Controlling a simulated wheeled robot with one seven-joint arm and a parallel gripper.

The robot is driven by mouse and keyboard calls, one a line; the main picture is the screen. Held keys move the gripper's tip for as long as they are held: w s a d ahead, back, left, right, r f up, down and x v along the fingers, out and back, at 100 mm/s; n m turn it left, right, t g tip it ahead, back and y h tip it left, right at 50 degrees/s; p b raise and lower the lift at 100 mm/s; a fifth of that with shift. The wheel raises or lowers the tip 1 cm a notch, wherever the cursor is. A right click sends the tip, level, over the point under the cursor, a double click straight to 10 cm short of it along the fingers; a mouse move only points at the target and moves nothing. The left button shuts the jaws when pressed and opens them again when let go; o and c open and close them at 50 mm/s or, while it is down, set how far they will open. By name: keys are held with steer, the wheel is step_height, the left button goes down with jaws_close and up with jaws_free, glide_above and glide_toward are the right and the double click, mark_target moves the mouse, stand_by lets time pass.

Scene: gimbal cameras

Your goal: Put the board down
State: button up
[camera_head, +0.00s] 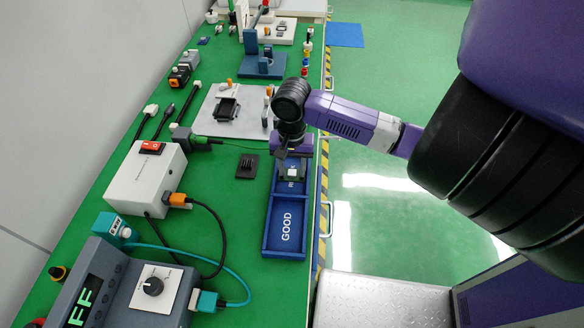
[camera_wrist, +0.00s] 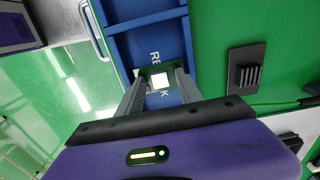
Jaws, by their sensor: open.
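The board (camera_head: 292,175) is a small green piece with a white square on top. It also shows in the wrist view (camera_wrist: 161,82). It is at the far compartment of the blue tray (camera_head: 274,238), whose lettering, partly hidden, appears to read REWORK. The near compartment, marked GOOD, is empty. My gripper (camera_wrist: 160,76) is open and points down into the far compartment, with one finger on each side of the board. I cannot tell whether the fingers touch it or whether it lies flat on the tray floor.
A black slotted holder (camera_head: 247,166) stands empty to the left of the tray. A white box with a red switch (camera_head: 146,176) and a grey display unit (camera_head: 125,290) with cables fill the near left. The tray lies along the bench's right edge.

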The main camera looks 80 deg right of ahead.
mark_target(292, 173)
step_height(292, 173, up, 12)
steer(key=w+a+r+n+t+y, duration=0.1)
steer(key=w+a+r+n+t, duration=0.2)
steer(key=w+a, duration=0.65)
steer(key=w+a+r+n+t+y, duration=0.15)
steer(key=w+a+t, duration=0.35)
steer(key=w, duration=0.9)
steer(key=w+a+r+t, duration=0.3)
steer(key=a, duration=0.4)
steer(key=w+a+r+t, duration=0.4)
steer(key=a, duration=0.4)
steer(key=s+a+f+n+h, duration=0.1)
steer(key=s+a+f+h, duration=0.15)
steer(key=s+f, duration=0.45)
steer(key=s+a+f+n+h, duration=0.1)
steer(key=s+a+f, duration=0.25)
steer(key=s, duration=0.85)
steer(key=s+d+r+n, duration=0.1)
steer(key=s+n, duration=0.4)
steer(key=s, duration=0.3)
steer(key=s+d+r+n+y, duration=0.1)
steer(key=s+d+n, duration=0.1)
steer(key=s+n, duration=0.3)
steer(key=v, duration=0.4)
steer(key=shift+d+f, duration=0.2)
steer(key=shift+d, duration=0.05)
